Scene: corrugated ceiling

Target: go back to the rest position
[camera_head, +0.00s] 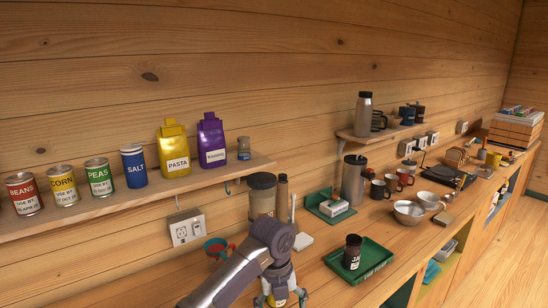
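My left arm comes in from the lower left and bends down at the elbow-like joint over the front of the wooden counter (325,238). My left gripper (280,297) points down at the bottom edge of the picture. Its fingertips are cut off, so I cannot tell whether it is open or holds anything. My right gripper is not in view. A green tray (376,263) lies on the counter to the right of my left gripper, with a dark labelled jar (352,252) standing on it.
A teal and red mug (214,248) stands close behind my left arm. A wall shelf (110,200) with cans and bags runs along the left. Bare counter lies between the trays.

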